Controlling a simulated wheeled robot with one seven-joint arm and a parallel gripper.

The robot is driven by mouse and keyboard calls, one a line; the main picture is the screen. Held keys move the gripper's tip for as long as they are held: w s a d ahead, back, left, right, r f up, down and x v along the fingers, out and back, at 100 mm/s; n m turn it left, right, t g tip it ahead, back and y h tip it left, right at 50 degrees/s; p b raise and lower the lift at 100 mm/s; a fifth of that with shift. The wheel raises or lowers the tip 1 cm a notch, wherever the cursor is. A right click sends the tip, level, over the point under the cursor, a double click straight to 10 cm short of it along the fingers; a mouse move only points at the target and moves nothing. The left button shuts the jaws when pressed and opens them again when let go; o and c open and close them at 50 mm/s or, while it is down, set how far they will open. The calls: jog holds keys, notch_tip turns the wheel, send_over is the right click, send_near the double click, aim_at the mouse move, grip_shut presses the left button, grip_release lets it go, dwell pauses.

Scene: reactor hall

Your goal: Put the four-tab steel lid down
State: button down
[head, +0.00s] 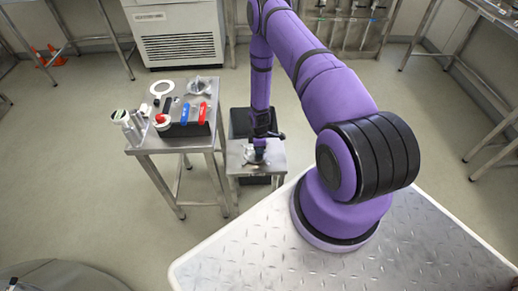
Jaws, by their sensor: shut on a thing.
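My gripper (259,147) points down over a small low steel stand (270,166) near the middle of the picture. It is shut on a small grey metal piece, which I take to be the four-tab steel lid (251,158). The gripper partly hides the lid, and its tabs are too small to make out. The lid is at or just above the stand's top; I cannot tell whether it touches.
A steel side table (165,143) stands left of the stand. It carries a white ring (161,88), blue and red-handled items, a red-topped piece, white cylinders and another grey metal part (199,86). A black bin (239,122) is behind the stand. Open floor lies left.

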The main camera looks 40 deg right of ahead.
jog(key=c, duration=1.1)
grip_release()
notch_tip(320, 180, up, 12)
jog(key=w, duration=0.1)
jog(key=shift+d, duration=0.4)
jog(key=w+a+r+m+t+h, duration=0.1)
jog(key=w+a+r+m, duration=0.1)
jog(key=r, duration=1.2)
jog(key=w+a+r+m+t, duration=0.1)
jog(key=w+r, duration=0.1)
jog(key=r, duration=1.3)
jog(key=s+a+r+m+t, duration=0.1)
jog(key=s+a+r+m, duration=0.2)
jog(key=r, duration=0.6)
jog(key=s+a+r, duration=0.3)
jog(key=s+r, duration=0.2)
jog(key=r, duration=0.4)
jog(key=s+a+r+m+t, duration=0.1)
jog(key=s+a+r, duration=0.1)
jog(key=s+r, duration=0.2)
jog(key=s+a+r+m+t, duration=0.1)
jog(key=s+r, duration=0.3)
jog(key=s, duration=0.7)
jog(key=s+a+r+m+t, duration=0.1)
jog(key=s+a+r+m, duration=0.2)
jog(key=s, duration=0.4)
jog(key=shift+v, duration=0.95)
